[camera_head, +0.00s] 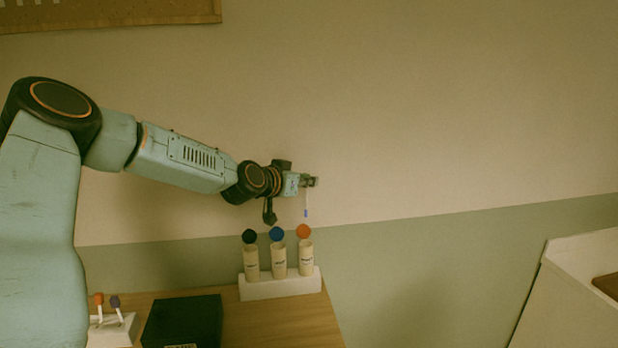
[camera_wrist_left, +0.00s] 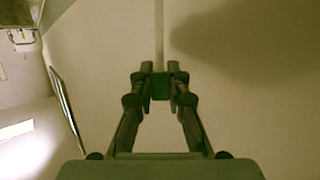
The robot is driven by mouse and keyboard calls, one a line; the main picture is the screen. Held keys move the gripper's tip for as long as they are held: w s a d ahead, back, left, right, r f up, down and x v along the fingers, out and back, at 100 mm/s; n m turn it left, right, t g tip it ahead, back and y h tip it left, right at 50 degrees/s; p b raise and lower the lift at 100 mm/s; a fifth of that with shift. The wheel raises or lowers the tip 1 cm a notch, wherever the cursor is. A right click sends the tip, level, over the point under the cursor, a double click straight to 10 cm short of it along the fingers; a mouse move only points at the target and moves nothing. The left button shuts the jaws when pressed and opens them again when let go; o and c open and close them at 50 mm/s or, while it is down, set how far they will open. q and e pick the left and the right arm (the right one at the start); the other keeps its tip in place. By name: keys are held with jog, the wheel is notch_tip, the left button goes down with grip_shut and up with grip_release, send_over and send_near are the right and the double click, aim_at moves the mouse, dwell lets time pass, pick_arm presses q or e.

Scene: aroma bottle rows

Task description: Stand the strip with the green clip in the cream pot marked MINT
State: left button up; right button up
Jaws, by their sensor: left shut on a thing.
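My left gripper (camera_head: 314,181) is shut on the green clip (camera_wrist_left: 160,86) of a strip, which sits between its fingertips in the left wrist view. In the head view the thin pale strip (camera_head: 306,198) hangs down from the gripper, with a blue lower tip. The tip is above the orange-topped pot and apart from it. Three cream pots stand in a row: a black-topped one (camera_head: 251,262), a blue-topped one (camera_head: 279,262) and an orange-topped one (camera_head: 306,259). Their markings are too small to read, so I cannot tell which says MINT. My right gripper is out of view.
The pots stand in a white rack (camera_head: 280,287) on a wooden table (camera_head: 310,325). A black box (camera_head: 182,322) lies to the left. Beside it, a white holder (camera_head: 112,332) carries strips with orange and purple clips. The wall is behind; a pale bin-like unit (camera_head: 565,300) is at right.

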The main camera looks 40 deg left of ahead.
aim_at(306, 214)
pick_arm(q)
jog(key=shift+s+f, duration=0.4)
jog(key=shift+f, duration=0.35)
jog(key=f, duration=0.6)
jog(key=shift+w+f, duration=0.2)
jog(key=shift+w, duration=0.1)
jog(key=shift+s+d+f, duration=0.15)
jog(key=shift+s+f, duration=0.1)
jog(key=shift+f, duration=0.4)
jog(key=f+b, duration=0.2)
jog(key=f, duration=0.1)
jog(key=f+b, duration=0.2)
jog(key=shift+w, duration=0.3)
jog(key=shift+s+f+b, duration=0.15)
jog(key=shift+f+b, duration=0.2)
jog(key=shift+b, duration=0.1)
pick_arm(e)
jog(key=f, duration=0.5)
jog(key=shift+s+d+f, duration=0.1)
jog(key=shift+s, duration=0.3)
pick_arm(q)
jog(key=shift+f, duration=0.15)
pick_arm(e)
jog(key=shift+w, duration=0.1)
